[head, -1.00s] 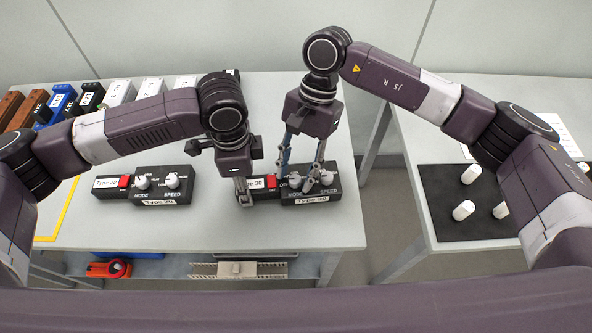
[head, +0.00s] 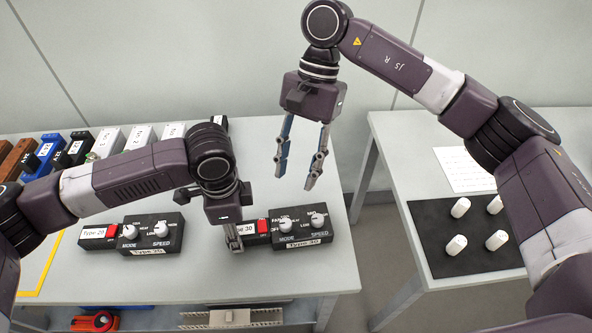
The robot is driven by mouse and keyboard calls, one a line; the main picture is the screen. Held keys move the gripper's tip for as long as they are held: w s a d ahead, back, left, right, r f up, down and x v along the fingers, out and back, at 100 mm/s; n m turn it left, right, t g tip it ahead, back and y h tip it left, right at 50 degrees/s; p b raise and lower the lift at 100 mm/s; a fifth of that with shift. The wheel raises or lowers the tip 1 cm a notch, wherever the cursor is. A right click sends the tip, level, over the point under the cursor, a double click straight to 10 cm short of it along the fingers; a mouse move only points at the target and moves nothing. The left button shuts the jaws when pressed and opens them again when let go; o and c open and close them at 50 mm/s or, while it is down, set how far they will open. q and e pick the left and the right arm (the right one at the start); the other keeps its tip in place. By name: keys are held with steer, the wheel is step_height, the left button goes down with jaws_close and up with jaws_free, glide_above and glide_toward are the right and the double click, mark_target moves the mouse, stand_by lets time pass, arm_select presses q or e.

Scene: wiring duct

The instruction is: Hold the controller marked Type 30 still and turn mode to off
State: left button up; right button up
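The controller marked Type 30 (head: 302,239) is a black box on the table near its right edge, with a red switch, a white mode knob and a white speed knob (head: 318,220). The mode knob (head: 285,225) is the left of the two; its exact pointer setting is too small to read. My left gripper (head: 236,246) is at the left end of this controller, fingers down and close together against it; whether they clamp it is hard to see. My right gripper (head: 298,176) hangs above and behind the controller, fingers apart, with nothing between them.
A similar controller marked Type 20 (head: 130,234) lies to the left. Labelled blocks stand in a row at the table's back left. A gap separates the table from a second one with a black mat (head: 440,262) and several white cylinders. A lower shelf holds a red item (head: 96,321).

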arm_select(q)
steer(key=o, duration=1.4)
